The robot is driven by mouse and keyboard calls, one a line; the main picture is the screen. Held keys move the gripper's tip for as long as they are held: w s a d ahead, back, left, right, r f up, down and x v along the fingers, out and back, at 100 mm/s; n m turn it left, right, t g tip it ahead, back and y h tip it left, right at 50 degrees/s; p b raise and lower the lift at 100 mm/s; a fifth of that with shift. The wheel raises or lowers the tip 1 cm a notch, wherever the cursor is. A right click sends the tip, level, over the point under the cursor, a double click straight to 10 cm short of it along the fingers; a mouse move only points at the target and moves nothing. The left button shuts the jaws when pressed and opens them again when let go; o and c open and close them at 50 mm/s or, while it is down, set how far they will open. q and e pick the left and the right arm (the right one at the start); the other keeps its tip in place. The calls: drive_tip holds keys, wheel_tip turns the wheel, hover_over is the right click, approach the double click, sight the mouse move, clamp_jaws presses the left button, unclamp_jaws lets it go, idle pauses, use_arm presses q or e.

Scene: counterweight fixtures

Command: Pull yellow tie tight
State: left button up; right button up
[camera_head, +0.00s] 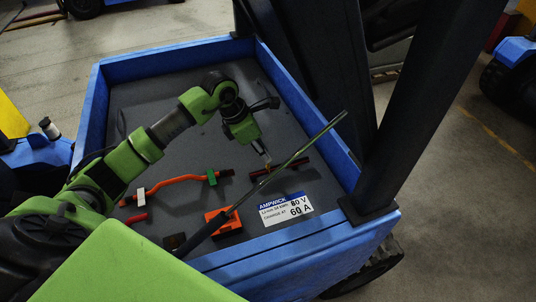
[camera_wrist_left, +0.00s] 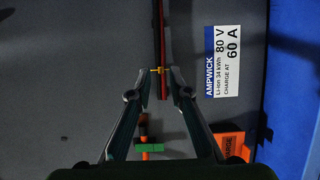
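The yellow tie (camera_wrist_left: 157,71) is a small band across a pair of thin red and black cables (camera_wrist_left: 162,45) in the left wrist view. In the head view the tie (camera_head: 268,166) is tiny, by the fingertips, on the dark red cable (camera_head: 296,167). My left gripper (camera_head: 265,158) points down at it. In the left wrist view its two fingertips (camera_wrist_left: 159,73) are apart, one on each side of the tie and cables. I cannot tell whether either fingertip touches the tie.
A dark post (camera_head: 425,100) stands at the right.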

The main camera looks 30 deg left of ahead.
use_arm(q)
drive_tip(key=shift+p+x, duration=0.35)
drive_tip(key=shift+x, duration=1.7)
clamp_jaws()
drive_tip(key=shift+r, duration=1.3)
unclamp_jaws()
